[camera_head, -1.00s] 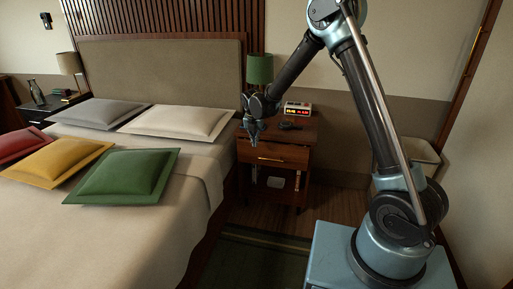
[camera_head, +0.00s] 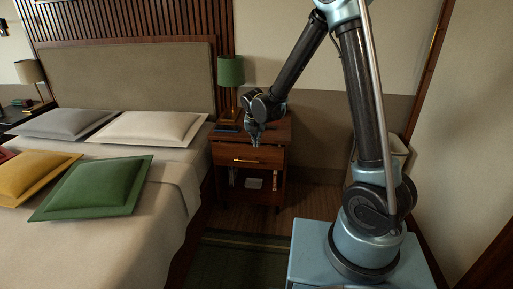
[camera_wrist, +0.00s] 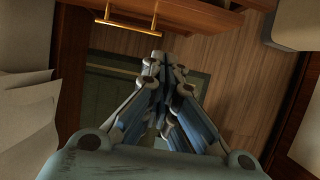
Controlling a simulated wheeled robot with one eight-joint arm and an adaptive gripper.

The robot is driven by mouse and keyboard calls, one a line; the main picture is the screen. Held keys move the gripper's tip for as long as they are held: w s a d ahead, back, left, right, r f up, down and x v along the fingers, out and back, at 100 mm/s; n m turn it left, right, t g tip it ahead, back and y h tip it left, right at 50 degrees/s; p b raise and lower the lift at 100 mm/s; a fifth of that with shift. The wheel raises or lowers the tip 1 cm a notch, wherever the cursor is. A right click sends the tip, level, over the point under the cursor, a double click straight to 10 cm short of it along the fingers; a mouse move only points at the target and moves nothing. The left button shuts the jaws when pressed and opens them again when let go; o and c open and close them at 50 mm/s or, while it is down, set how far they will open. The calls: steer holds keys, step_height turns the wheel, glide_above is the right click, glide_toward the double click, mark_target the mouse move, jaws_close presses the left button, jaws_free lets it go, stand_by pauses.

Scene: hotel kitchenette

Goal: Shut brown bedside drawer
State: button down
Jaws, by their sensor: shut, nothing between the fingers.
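The brown bedside drawer (camera_head: 228,152) is the top front of the wooden nightstand, with a brass bar handle (camera_head: 246,161). Its front seems to stand out a little from the cabinet; I cannot tell exactly how far. My gripper (camera_head: 256,143) points down close to the upper part of the drawer front, and its fingers hide a little of it. In the wrist view my gripper (camera_wrist: 163,62) is shut and empty. The drawer front (camera_wrist: 172,12) and the handle (camera_wrist: 133,21) lie at the top of that view, apart from the fingertips.
A green lamp (camera_head: 230,72) stands on the nightstand. The bed (camera_head: 110,235) with several pillows is close on the left. Below the drawer is an open shelf with a white item (camera_head: 254,183). A pale bin (camera_head: 396,150) stands by the right wall. The floor in front is clear.

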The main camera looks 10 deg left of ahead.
mark_target(259, 148)
steer(key=x, duration=0.3)
steer(key=w+x, duration=0.1)
steer(key=x, duration=0.3)
steer(key=w+r+x, duration=0.1)
steer(key=x, duration=0.3)
steer(key=shift+w+a, duration=0.1)
steer(key=shift+w, duration=0.65)
steer(key=shift+w, duration=0.1)
steer(key=shift+w+a, duration=0.15)
steer(key=shift+w, duration=1.1)
steer(key=shift+s, duration=0.1)
